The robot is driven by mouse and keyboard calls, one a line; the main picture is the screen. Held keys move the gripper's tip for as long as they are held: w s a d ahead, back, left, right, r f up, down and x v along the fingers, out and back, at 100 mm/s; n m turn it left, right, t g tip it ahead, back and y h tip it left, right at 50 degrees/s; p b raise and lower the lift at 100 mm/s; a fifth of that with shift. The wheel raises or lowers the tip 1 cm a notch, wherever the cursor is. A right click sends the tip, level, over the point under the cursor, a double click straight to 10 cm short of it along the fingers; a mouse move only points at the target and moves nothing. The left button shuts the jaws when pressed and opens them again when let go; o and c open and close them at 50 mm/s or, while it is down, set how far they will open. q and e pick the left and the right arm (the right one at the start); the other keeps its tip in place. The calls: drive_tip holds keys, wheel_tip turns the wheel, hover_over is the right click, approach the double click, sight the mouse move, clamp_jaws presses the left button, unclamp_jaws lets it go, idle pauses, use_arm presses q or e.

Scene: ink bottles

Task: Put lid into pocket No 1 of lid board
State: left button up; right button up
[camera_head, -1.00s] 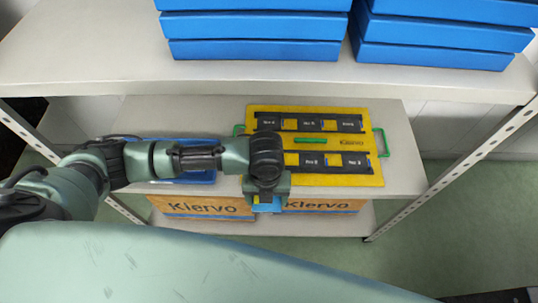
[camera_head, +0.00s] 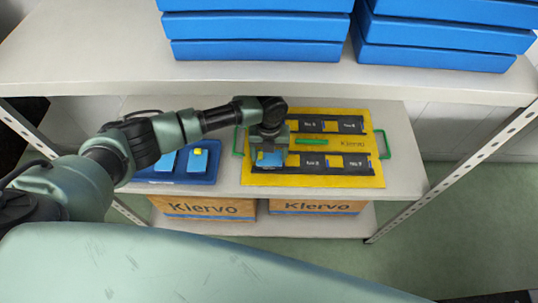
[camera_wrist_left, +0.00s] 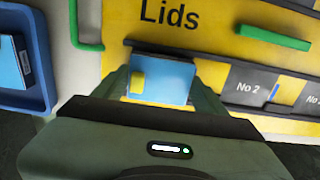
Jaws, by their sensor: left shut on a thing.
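The yellow lid board (camera_head: 375,182), with green handles, lies on the lower shelf. It has two rows of dark pocket strips. My left gripper (camera_head: 268,155) is over the board's left part. It is shut on a blue lid (camera_head: 270,160) with a yellow tab; the lid also shows between the fingers in the left wrist view (camera_wrist_left: 170,80). The lid overlaps the left end of the front dark strip, left of the pocket labelled No 2 (camera_wrist_left: 247,87). Pocket No 1 is hidden; I cannot tell whether the lid touches the board. My right gripper is out of view.
A blue tray (camera_head: 205,180) with blue pieces stands left of the board, partly behind my arm. The upper shelf (camera_head: 300,78) with stacked blue boxes (camera_head: 255,50) overhangs at the back. Cardboard boxes (camera_head: 315,207) stand below. Metal posts (camera_head: 455,170) flank the shelf.

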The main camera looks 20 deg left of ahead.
sight(269, 157)
use_arm(q)
drive_tip(key=shift+f, duration=0.35)
drive_tip(key=shift+f, duration=0.2)
drive_tip(key=o, duration=1.4)
drive_tip(key=shift+c, duration=0.2)
drive_tip(key=shift+r, duration=0.5)
wheel_tip(269, 157, up, 7)
